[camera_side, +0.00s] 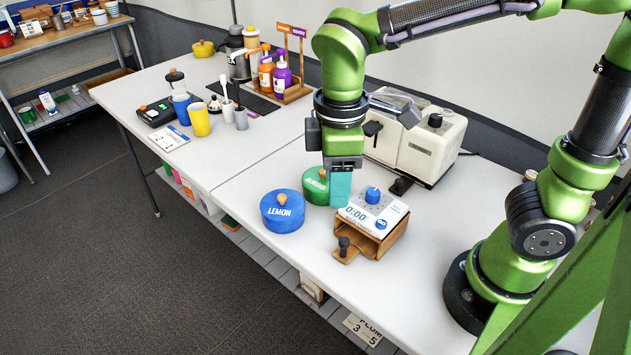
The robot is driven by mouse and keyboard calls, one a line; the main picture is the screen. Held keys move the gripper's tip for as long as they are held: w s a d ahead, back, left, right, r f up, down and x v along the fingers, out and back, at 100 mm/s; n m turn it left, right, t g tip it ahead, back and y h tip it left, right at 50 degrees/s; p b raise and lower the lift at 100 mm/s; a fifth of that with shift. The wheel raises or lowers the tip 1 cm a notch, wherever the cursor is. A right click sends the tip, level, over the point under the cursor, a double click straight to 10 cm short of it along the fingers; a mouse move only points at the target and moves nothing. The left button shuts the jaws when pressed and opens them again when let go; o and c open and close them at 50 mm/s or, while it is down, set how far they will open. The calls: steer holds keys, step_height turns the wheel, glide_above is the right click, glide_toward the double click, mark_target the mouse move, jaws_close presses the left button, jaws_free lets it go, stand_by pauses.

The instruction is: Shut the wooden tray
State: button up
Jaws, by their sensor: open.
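A wooden box with a white top, a blue dial and a "0:00" display (372,211) sits on the table. Its wooden tray (347,256), with a dark knob, sticks out at the front left; a dark opening shows behind it. My gripper (340,204), with teal fingers, points down just behind and left of the box's white top. It is open and nothing shows between its fingers. It partly hides a green lidded tin. I cannot tell how high the fingertips are above the table.
A blue "LEMON" tin (283,212) stands left of the box, with the green tin (317,187) behind it. A cream machine (417,138) stands behind. Orange and purple bottles (281,79) and cups are farther back. The table in front of the box is clear.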

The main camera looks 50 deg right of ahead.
steer(key=s+d+r+m+t+y, duration=0.1)
steer(key=d+r+m+t, duration=0.1)
steer(key=d+m, duration=0.3)
steer(key=s+d+r+m+t+y, duration=0.1)
steer(key=d+r+m+t, duration=0.1)
steer(key=d+m+t, duration=0.3)
steer(key=shift+s+d+r+m, duration=0.15)
steer(key=shift+s+d+m, duration=0.15)
steer(key=shift+m, duration=1.2)
steer(key=shift+a, duration=0.1)
